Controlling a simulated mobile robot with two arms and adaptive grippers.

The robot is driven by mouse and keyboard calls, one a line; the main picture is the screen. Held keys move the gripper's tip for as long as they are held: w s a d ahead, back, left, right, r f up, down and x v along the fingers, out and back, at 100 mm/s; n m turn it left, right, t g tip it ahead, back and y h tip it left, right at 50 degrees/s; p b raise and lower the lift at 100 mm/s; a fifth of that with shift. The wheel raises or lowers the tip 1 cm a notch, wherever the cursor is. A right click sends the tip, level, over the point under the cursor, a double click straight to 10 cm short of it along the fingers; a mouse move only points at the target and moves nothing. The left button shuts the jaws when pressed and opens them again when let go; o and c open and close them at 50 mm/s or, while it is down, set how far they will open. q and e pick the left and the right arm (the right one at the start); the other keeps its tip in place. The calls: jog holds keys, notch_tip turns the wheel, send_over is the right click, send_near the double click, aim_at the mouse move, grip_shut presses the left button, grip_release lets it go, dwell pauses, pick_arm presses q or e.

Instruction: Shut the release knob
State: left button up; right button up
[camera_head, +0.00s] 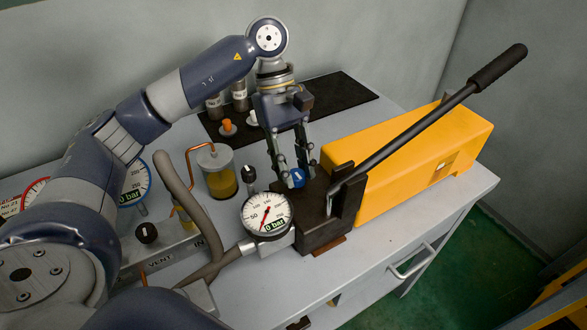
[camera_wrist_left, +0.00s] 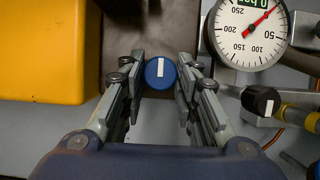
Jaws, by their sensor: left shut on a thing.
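The release knob (camera_wrist_left: 160,73) is a round blue knob with a white bar mark. In the left wrist view it sits between the fingertips, with the bar running up and down in the picture. In the head view the knob (camera_head: 297,177) shows on the dark pump block (camera_head: 318,219). My left gripper (camera_head: 291,178) reaches down from above and is shut on the knob. In the left wrist view the gripper's fingertips (camera_wrist_left: 160,76) lie on both sides of the knob. My right gripper is not in view.
A yellow pump body (camera_head: 400,166) with a long black lever (camera_head: 430,125) stands right of the knob. A pressure gauge (camera_head: 266,215) reading 0 bar sits close on the left. A jar of yellow fluid (camera_head: 220,176) and a black mat (camera_head: 340,95) lie behind.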

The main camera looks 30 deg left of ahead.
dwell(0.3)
pick_arm(q)
jog(key=o, duration=1.1)
jog(key=shift+c, duration=0.2)
jog(key=shift+r, duration=0.1)
jog(key=v, duration=1.1)
jog(key=shift+w+r, duration=0.2)
jog(key=shift+r, duration=0.2)
